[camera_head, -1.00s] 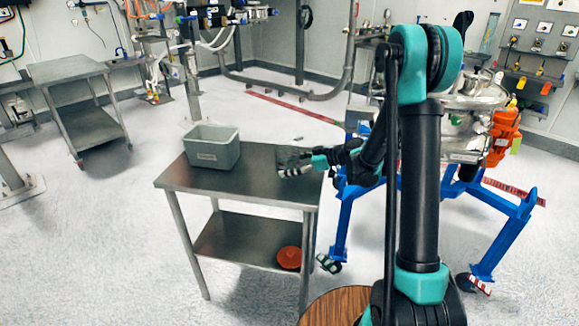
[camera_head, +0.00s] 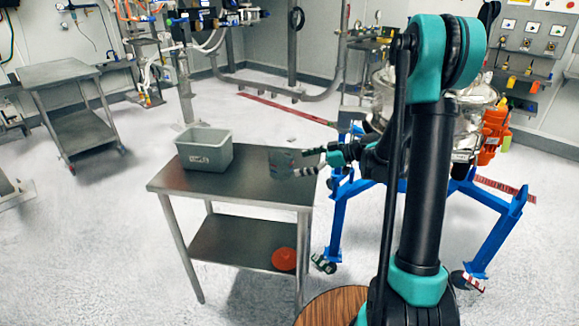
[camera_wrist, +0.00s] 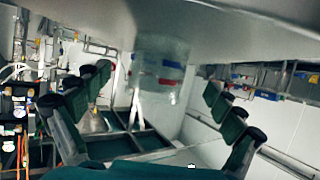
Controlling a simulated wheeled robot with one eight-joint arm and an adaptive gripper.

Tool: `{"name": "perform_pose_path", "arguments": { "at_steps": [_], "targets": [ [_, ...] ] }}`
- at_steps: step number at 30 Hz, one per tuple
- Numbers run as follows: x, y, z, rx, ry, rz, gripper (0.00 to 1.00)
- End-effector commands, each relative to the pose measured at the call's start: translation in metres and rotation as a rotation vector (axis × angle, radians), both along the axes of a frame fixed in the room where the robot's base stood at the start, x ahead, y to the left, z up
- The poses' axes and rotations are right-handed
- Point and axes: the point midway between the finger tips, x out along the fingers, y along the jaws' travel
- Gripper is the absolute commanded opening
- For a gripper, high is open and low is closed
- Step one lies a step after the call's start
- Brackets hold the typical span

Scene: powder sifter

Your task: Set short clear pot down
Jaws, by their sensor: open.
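The short clear pot (camera_head: 283,162) shows faintly as a see-through shape at the right part of the steel table top (camera_head: 230,184). In the wrist view the clear pot (camera_wrist: 160,68) is at the upper middle, its base side against the grey surface along the top of this tilted picture. My gripper (camera_head: 305,163) is at the table's right edge, just right of the pot. In the wrist view my gripper's (camera_wrist: 155,88) dark green fingers are spread wide on both sides of the pot, with visible gaps. I cannot tell exactly how deep the pot sits between them.
A grey bin (camera_head: 204,153) stands at the back left of the table. A red round item (camera_head: 284,259) lies on the lower shelf. A blue-framed stand (camera_head: 342,215) with a steel vessel is close on the right. Floor is clear left of the table.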

Motion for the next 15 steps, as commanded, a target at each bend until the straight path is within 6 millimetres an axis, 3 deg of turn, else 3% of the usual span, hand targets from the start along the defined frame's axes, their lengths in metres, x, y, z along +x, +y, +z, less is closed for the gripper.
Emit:
{"name": "perform_pose_path", "arguments": {
  "at_steps": [6,15],
  "targets": [
    [-0.005,-0.03,0.013,0.0,0.001,-0.001,0.94],
    [-0.011,-0.039,0.016,-0.014,0.02,-0.011,0.94]
  ]
}}
